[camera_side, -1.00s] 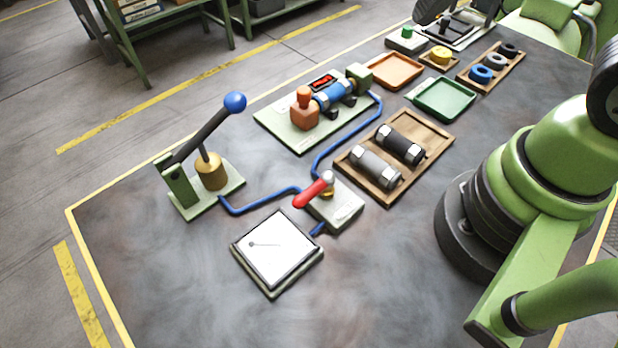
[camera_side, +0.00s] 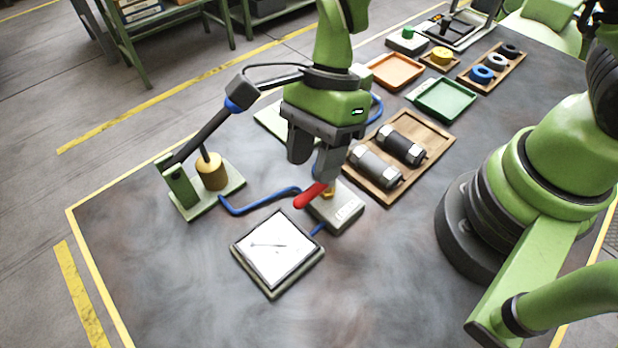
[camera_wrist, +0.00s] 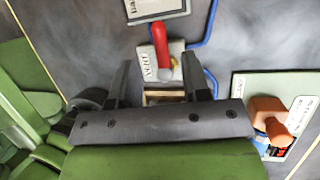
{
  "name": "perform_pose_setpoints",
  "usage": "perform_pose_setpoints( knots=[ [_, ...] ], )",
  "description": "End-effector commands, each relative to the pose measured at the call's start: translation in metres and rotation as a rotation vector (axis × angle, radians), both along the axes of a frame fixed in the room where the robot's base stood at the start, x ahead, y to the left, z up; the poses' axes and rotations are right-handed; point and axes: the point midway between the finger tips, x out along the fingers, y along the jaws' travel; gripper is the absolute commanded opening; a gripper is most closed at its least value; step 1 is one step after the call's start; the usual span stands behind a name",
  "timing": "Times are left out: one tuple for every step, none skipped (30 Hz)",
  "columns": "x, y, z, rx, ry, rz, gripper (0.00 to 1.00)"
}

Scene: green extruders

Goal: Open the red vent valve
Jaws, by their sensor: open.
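The red vent valve handle (camera_side: 311,195) sits on a small pale block (camera_side: 340,210), pointing toward the lower left in the side view. My gripper (camera_side: 312,170) hangs above and just behind the handle, with its jaws apart and nothing between them. One finger partly hides the valve's pivot in the side view. In the wrist view the red handle (camera_wrist: 160,45) lies beyond my open fingertips (camera_wrist: 166,72), roughly centred between them. I see no clear contact.
A square white gauge (camera_side: 278,248) lies in front of the valve. A hand pump with a long lever (camera_side: 205,135) stands left. A wooden tray (camera_side: 428,150) with two metal cylinders is close on the right. A green plate with an orange part (camera_wrist: 268,115) lies beside my gripper.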

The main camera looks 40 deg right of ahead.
Motion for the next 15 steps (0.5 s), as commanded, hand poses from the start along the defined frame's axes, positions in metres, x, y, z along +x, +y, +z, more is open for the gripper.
perform_pose_setpoints(
  knots=[
    [-0.002, 0.003, -0.008, -0.002, 0.004, 0.002, 0.43],
    [-0.003, 0.005, -0.012, -0.002, 0.004, 0.003, 0.43],
    [-0.004, 0.007, -0.018, -0.004, 0.002, 0.003, 0.43],
    [-0.005, 0.008, -0.021, -0.004, 0.002, 0.003, 0.43],
    [-0.005, 0.010, -0.024, -0.001, 0.001, 0.003, 0.43],
    [-0.006, 0.011, -0.027, -0.001, 0.001, 0.003, 0.43],
    [-0.006, 0.012, -0.030, -0.002, 0.000, 0.003, 0.43],
    [-0.006, 0.013, -0.032, -0.002, 0.000, 0.003, 0.43],
    [-0.007, 0.014, -0.034, -0.002, -0.001, 0.002, 0.43],
    [-0.007, 0.014, -0.035, -0.002, -0.001, 0.002, 0.43],
    [-0.007, 0.015, -0.036, -0.002, -0.002, 0.002, 0.43],
    [-0.007, 0.015, -0.037, -0.002, -0.002, 0.001, 0.43],
    [-0.007, 0.015, -0.037, -0.002, -0.003, 0.001, 0.43],
    [-0.007, 0.015, -0.038, -0.002, -0.003, 0.002, 0.43],
    [-0.007, 0.015, -0.038, -0.002, -0.003, 0.002, 0.43]
  ],
)
